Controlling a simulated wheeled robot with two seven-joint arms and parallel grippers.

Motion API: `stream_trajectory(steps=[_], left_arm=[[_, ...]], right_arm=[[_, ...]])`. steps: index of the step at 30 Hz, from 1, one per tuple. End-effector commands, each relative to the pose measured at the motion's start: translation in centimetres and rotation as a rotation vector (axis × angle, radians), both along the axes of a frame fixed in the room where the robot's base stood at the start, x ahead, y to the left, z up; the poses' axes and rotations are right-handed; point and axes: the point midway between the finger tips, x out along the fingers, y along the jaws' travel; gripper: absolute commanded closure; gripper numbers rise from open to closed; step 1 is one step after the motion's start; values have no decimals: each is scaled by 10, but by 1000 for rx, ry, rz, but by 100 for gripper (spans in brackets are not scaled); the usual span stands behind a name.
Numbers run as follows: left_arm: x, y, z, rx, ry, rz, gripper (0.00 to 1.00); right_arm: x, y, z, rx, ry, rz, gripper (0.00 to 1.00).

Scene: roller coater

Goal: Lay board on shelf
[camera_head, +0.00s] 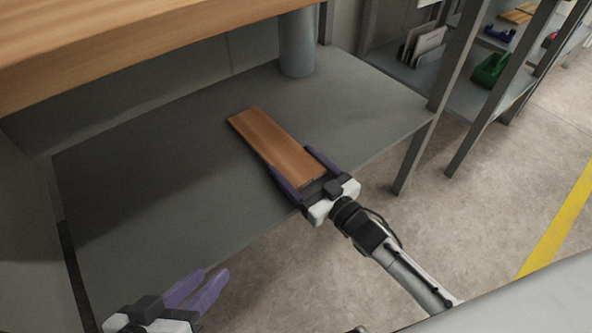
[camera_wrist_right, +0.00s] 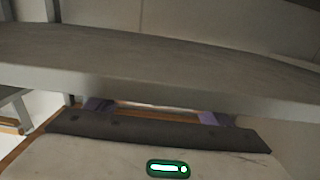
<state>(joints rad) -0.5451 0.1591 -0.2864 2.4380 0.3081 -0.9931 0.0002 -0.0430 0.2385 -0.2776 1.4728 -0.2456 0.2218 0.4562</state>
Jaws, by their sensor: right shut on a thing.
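A brown wooden board (camera_head: 272,143) extends away from me over the grey shelf (camera_head: 140,215), slanting from upper left to lower right. My right gripper (camera_head: 300,172) is shut on the board's near end, one purple finger along each side, by the shelf's front edge. I cannot tell if the board touches the shelf. In the right wrist view the purple fingers (camera_wrist_right: 155,110) show below the shelf's grey edge (camera_wrist_right: 150,90); the board is mostly hidden there. My left gripper (camera_head: 213,272) is at the lower left, empty, its fingers slightly apart, in front of the shelf.
A wooden top (camera_head: 130,45) overhangs the shelf's back left. A grey round post (camera_head: 297,45) stands at the shelf's rear. A rack at the right holds a green bin (camera_head: 490,69) and other items. The rest of the shelf surface is clear.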

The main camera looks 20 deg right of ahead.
Motion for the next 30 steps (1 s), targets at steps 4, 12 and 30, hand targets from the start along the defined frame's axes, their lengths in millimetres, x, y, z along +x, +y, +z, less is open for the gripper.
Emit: stream_trajectory(steps=[4, 12, 30], left_arm=[[1, -2, 5, -16, -14, 0, 69], [0, -2, 4, -18, -13, 0, 69], [0, 0, 9, 4, -6, -1, 69]], right_arm=[[1, 1, -2, 2, -8, 2, 56], [0, 0, -7, 1, -2, 0, 23], [-20, -8, -3, 0, 2, -1, 7]])
